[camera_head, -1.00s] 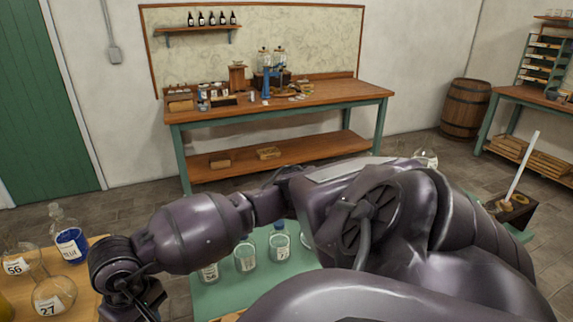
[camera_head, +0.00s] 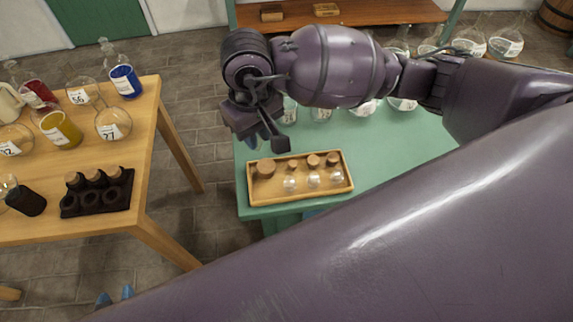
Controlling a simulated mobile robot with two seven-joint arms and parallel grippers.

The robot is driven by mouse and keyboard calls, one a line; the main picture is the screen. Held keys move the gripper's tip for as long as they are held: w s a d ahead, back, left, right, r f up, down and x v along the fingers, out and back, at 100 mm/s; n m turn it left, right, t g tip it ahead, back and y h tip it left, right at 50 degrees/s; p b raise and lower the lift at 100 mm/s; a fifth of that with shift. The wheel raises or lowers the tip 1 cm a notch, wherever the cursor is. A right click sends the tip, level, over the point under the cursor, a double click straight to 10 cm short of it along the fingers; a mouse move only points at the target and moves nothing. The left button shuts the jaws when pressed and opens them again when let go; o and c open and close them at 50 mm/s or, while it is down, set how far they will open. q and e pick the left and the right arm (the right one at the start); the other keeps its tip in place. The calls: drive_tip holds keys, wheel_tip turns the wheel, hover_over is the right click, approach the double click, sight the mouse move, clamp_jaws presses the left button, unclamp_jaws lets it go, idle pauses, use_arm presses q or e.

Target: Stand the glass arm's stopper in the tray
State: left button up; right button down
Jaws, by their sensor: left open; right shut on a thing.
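The wooden tray (camera_head: 256,195) lies on the green table's near left corner. My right gripper (camera_head: 268,130) hangs just above and behind the tray's back left side. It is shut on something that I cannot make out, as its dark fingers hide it. My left gripper (camera_head: 115,298) shows only as two blue tips at the bottom left edge, apart and empty. I cannot tell which piece is the glass arm's stopper.
The green table (camera_head: 400,150) bears several glass vessels behind my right arm. A wooden table (camera_head: 130,165) at the left holds labelled flasks (camera_head: 113,124) and a dark rack (camera_head: 97,192). A floor gap separates the tables. My large foreground arm covers the lower right.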

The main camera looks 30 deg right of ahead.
wheel_tip(320, 180, down, 15)
drive_tip(key=shift+f, duration=0.1)
wheel_tip(320, 180, down, 3)
drive_tip(key=shift+f, duration=0.4)
use_arm(q)
drive_tip(key=shift+s+a+r, duration=0.1)
use_arm(e)
drive_tip(key=shift+f, duration=0.1)
drive_tip(key=shift+f, duration=0.1)
use_arm(q)
drive_tip(key=shift+s+f, duration=0.3)
use_arm(e)
drive_tip(key=c, duration=1)
unclamp_jaws()
use_arm(q)
drive_tip(key=shift+r, duration=0.1)
